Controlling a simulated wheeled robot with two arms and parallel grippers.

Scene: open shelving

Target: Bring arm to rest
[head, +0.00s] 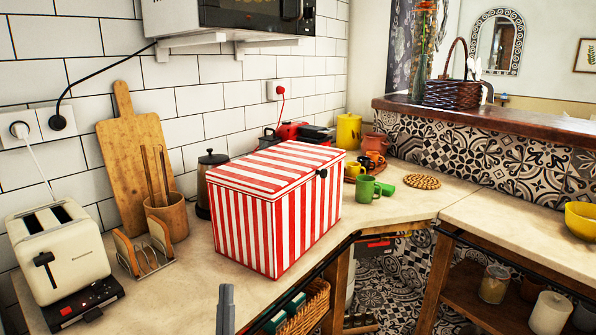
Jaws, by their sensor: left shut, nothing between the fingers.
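My left gripper (226,306) shows only as a slim grey tip at the bottom edge of the head view. It is shut and empty. It is in front of the counter's front edge, below and apart from the red-and-white striped box (270,228). The box stands closed on the counter. The rest of my left arm is out of the picture. My right gripper is not in view.
The counter (178,300) carries a toaster (62,250), a toast rack (146,254), a cutting board (137,142), a green mug (365,190) and a yellow bowl (582,221). A wicker basket (306,310) sits below the counter, close to my gripper's right.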

